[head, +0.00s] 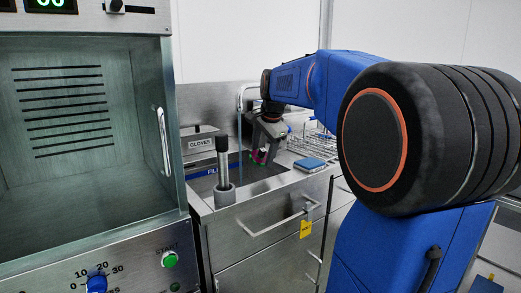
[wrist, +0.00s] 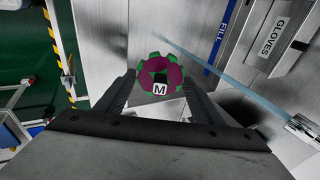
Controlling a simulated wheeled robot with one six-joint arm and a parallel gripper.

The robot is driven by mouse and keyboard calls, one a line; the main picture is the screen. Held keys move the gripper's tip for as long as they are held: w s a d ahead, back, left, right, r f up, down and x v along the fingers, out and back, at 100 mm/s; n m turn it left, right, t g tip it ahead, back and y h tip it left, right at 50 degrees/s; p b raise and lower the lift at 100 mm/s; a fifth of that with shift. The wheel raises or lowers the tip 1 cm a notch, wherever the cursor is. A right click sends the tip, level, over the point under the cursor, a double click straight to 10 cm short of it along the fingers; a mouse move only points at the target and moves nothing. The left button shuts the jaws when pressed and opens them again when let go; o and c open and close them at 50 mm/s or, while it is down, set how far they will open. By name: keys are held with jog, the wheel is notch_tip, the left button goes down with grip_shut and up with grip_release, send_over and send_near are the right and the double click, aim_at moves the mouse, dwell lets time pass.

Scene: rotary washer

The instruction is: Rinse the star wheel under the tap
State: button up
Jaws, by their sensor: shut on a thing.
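The star wheel (wrist: 176,73) is purple and green with a dark centre and a white square marked M. My gripper (wrist: 160,82) is shut on it, one finger on each side. In the head view the wheel (head: 258,157) is a small pink and green patch under my gripper (head: 264,148), partly hidden by it, over the sink (head: 262,185). The tap (head: 242,92) arches at the back of the sink. A thin blue water stream (head: 239,135) falls from it, left of the wheel. In the wrist view the stream (wrist: 230,77) passes to the right of the wheel, apart from it.
A grey gloves box (head: 200,143) stands behind the sink. A dark-topped cylinder in a holder (head: 224,190) stands at the sink's front left. A blue pad (head: 310,164) and a wire rack (head: 318,143) are at right. An open-fronted machine (head: 80,130) fills the left.

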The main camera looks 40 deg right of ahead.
jog(key=w+f, duration=0.5)
jog(key=w, duration=0.2)
jog(key=shift+w+a+f, duration=0.15)
jog(key=shift+w+f, duration=0.15)
jog(key=shift+f, duration=0.1)
dwell(2.9)
